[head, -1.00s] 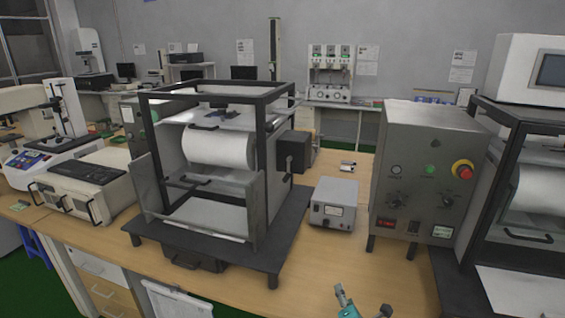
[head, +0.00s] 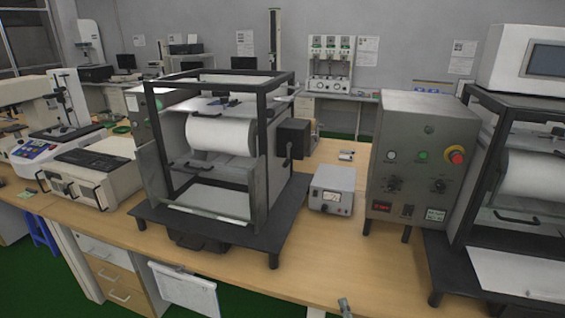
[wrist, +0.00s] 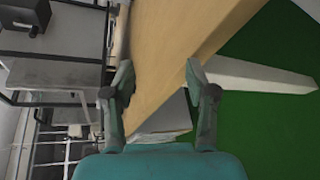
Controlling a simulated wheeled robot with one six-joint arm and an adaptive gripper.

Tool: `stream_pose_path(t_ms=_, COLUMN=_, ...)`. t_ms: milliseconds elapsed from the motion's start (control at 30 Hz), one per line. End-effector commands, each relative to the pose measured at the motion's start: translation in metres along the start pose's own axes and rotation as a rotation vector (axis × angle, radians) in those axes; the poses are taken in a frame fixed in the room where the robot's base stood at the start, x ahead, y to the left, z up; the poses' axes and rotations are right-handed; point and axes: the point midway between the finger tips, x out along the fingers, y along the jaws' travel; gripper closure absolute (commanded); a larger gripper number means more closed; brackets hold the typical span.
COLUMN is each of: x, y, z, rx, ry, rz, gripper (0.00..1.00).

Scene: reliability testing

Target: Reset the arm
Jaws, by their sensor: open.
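My gripper (wrist: 160,85) shows in the wrist view with its two fingers spread apart and nothing between them. Beyond the fingers are the wooden table edge and the green floor. In the head view only a small grey tip of my gripper (head: 345,306) shows at the bottom edge, in front of the table. The rest of my arm is out of the head view.
The wooden table (head: 330,255) carries a black-framed drum machine (head: 220,140), a small grey meter box (head: 332,190) and a control box (head: 415,155) with a red knob. A second framed machine (head: 515,190) stands at right. Bare tabletop lies in front of the meter box. Green floor (wrist: 270,120) lies beyond the edge.

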Motion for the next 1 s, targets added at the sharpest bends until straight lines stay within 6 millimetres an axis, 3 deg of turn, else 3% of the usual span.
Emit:
stream_pose_path(t_ms=167, x=-0.038, y=-0.029, z=-0.010, rx=0.135, ry=0.003, rz=-0.005, gripper=0.43)
stream_pose_path(t_ms=500, x=-0.160, y=-0.085, z=-0.029, rx=0.567, ry=0.005, rz=-0.010, gripper=0.43)
stream_pose_path(t_ms=767, x=-0.256, y=-0.102, z=-0.034, rx=0.905, ry=0.005, rz=-0.011, gripper=0.43)
stream_pose_path(t_ms=1000, x=-0.342, y=-0.100, z=-0.033, rx=1.218, ry=0.004, rz=-0.013, gripper=0.43)
